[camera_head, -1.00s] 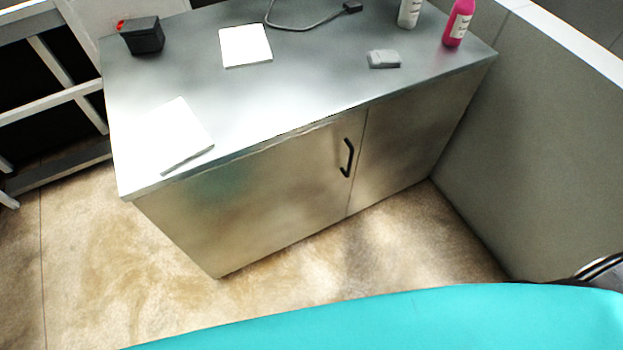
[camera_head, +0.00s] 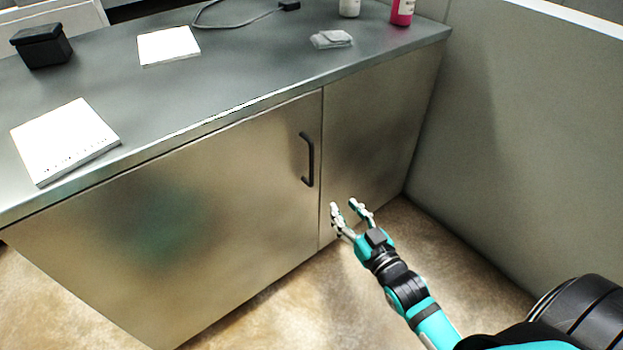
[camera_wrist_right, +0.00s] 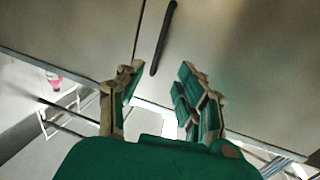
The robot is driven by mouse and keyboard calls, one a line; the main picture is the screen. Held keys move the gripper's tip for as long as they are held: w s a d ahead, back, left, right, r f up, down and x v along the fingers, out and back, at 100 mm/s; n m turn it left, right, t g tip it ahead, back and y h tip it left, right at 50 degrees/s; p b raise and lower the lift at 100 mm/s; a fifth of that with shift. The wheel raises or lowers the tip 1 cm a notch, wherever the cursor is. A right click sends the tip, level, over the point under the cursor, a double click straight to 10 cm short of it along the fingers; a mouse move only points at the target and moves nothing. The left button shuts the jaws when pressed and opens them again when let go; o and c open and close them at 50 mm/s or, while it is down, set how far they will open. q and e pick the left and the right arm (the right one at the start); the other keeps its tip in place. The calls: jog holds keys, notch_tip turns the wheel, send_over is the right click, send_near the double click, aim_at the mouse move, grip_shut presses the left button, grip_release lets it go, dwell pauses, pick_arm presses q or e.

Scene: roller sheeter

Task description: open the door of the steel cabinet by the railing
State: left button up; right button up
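The steel cabinet (camera_head: 230,205) stands ahead with its door shut. Its black bar handle (camera_head: 307,160) is upright near the door's right edge, beside the seam with a second front panel (camera_head: 375,130). My right gripper (camera_head: 346,205) is open and empty, below and to the right of the handle, apart from it in the head view. In the right wrist view, the handle (camera_wrist_right: 163,38) shows beyond the two spread fingers of the right gripper (camera_wrist_right: 158,85), with nothing between them. My left gripper is not in view.
On the cabinet top (camera_head: 240,75) lie white pads (camera_head: 65,140), a black box (camera_head: 42,46), a cable, a grey object (camera_head: 332,39) and bottles, one pink (camera_head: 402,12). A grey wall (camera_head: 530,130) closes the right side. Bare floor (camera_head: 270,310) lies before the cabinet.

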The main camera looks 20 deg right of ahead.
jog(key=b, duration=0.2)
send_near(313, 163)
jog(key=w, duration=0.9)
jog(key=shift+w+a+f, duration=0.15)
jog(key=shift+w+a, duration=0.1)
jog(key=shift+a, duration=0.1)
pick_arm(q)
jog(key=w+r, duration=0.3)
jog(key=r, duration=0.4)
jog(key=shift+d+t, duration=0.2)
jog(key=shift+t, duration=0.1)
pick_arm(e)
jog(key=shift+w, duration=0.55)
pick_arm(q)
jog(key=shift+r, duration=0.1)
pick_arm(e)
grip_shut()
